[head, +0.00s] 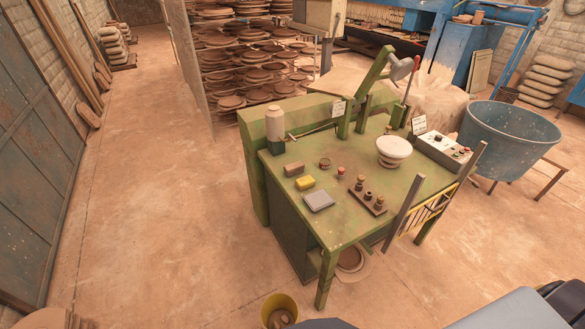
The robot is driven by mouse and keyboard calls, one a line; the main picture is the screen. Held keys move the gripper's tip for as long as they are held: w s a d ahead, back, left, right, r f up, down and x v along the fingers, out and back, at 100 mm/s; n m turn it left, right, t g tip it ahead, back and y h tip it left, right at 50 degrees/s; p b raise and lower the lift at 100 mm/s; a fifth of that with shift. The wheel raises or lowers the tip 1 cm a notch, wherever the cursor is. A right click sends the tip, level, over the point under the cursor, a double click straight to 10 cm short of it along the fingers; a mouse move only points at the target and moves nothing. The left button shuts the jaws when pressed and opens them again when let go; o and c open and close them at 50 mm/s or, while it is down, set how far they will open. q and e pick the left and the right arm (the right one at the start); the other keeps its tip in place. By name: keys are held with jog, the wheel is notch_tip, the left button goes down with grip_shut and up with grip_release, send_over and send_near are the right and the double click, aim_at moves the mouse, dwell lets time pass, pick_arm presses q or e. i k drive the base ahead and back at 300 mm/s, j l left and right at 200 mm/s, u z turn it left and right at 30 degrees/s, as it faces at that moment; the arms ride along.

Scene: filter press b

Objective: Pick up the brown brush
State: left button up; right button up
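A small brown block (294,169), which looks like the brown brush, lies on the left part of the green table (345,232). It sits just behind a yellow sponge-like block (305,182) and apart from it. Bristles are too small to make out. Neither of my grippers shows in the head view, and nothing is touching the brown block.
A grey square pad (319,200), a white bottle (275,124), a rack of small pegs (367,196) and a white round-topped piece (394,150) are on the table. A yellow bucket (268,308) stands on the floor in front. The floor at left is open.

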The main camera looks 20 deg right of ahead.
aim_at(298, 167)
jog(key=i+j+z, duration=0.1)
jog(key=j, duration=0.2)
jog(key=i+j+z, duration=0.25)
jog(key=j, duration=0.35)
jog(key=i+j+z, duration=0.2)
jog(key=j, duration=0.2)
jog(key=i+j+z, duration=0.2)
jog(key=i+j, duration=0.15)
jog(key=j, duration=0.3)
jog(key=i+j+z, duration=0.1)
jog(key=j, duration=0.2)
jog(key=i+j+z, duration=0.35)
jog(key=i+j, duration=0.2)
jog(key=j, duration=0.3)
jog(key=i+j+z, duration=0.2)
jog(key=i, duration=0.15)
jog(key=i+j+z, duration=0.15)
jog(key=i+j, duration=0.05)
jog(key=i, duration=0.1)
